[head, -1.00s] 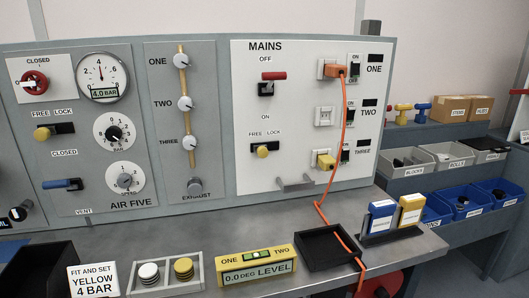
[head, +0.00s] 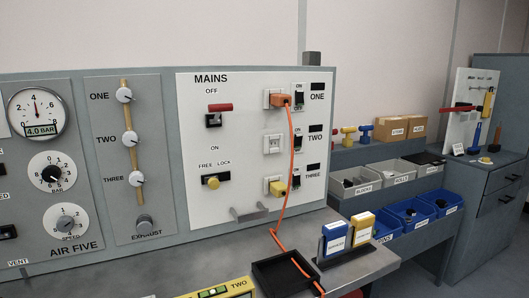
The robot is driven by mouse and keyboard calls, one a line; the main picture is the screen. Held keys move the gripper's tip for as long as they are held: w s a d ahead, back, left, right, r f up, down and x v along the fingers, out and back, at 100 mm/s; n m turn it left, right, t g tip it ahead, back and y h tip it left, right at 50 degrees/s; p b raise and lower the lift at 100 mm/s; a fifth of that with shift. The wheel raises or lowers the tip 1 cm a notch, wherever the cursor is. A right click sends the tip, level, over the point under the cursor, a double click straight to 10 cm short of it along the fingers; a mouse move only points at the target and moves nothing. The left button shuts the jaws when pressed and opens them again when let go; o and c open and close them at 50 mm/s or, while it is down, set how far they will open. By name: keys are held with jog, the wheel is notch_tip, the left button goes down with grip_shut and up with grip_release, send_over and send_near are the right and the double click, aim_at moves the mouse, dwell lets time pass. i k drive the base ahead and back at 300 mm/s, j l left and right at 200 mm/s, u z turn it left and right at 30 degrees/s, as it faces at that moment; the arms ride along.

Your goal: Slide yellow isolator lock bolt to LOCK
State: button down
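The MAINS panel (head: 245,130) is white and holds a yellow lock bolt (head: 213,182) in a short dark slot (head: 223,176). The words FREE and LOCK are printed above the slot. The yellow knob sits at the slot's left part, under FREE. Above it the red isolator handle (head: 219,107) lies level just under the OFF mark. My gripper is not in view.
A yellow plug (head: 278,188) is at socket THREE. A grey bracket (head: 249,212) juts out below the bolt. Blue and yellow boxes (head: 348,235) stand on the bench's right.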

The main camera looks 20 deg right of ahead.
aim_at(213, 181)
jog(key=i+j+z, duration=0.1)
jog(key=z, duration=0.25)
jog(key=i+j+z, duration=0.2)
jog(key=z, duration=0.15)
jog(key=i+j+z, duration=0.2)
jog(key=z, duration=0.2)
